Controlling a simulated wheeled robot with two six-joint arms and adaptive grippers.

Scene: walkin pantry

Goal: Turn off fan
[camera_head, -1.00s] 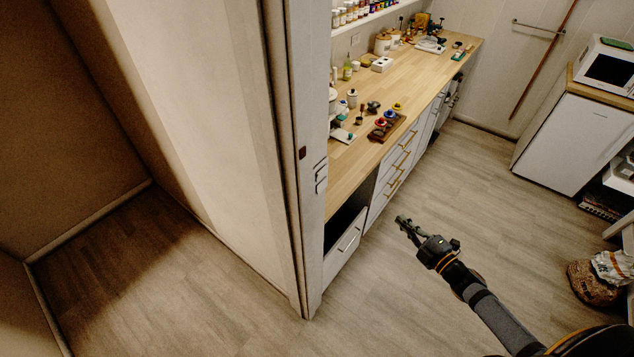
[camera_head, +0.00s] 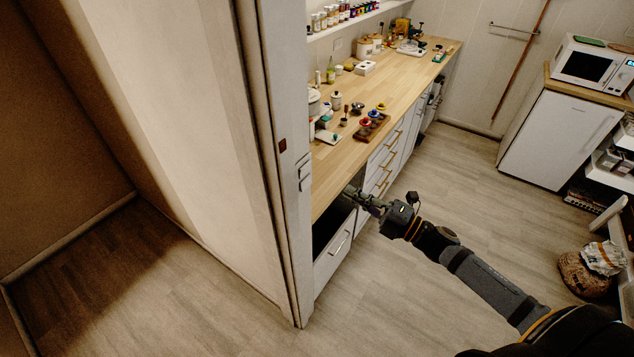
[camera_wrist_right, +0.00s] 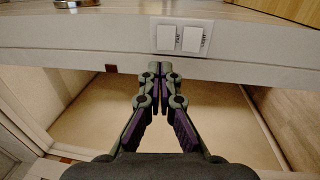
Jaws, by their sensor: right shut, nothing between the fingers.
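Two white rocker switches sit side by side on the edge of the door frame in the right wrist view, a left switch (camera_wrist_right: 166,38) and a right switch (camera_wrist_right: 192,39). Small labels by them are hard to read. The switch pair (camera_head: 304,177) also shows on the door frame in the head view. My right gripper (camera_head: 352,193) is shut and empty, to the right of the frame in the head view. In the wrist view its closed fingertips (camera_wrist_right: 161,68) point just below the left switch; contact cannot be told. No fan is in view. My left gripper is not in view.
The door frame (camera_head: 283,220) and wall stand left of my arm. A white fridge (camera_head: 555,135) with a microwave (camera_head: 590,65) stands at right. The middle floor is clear.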

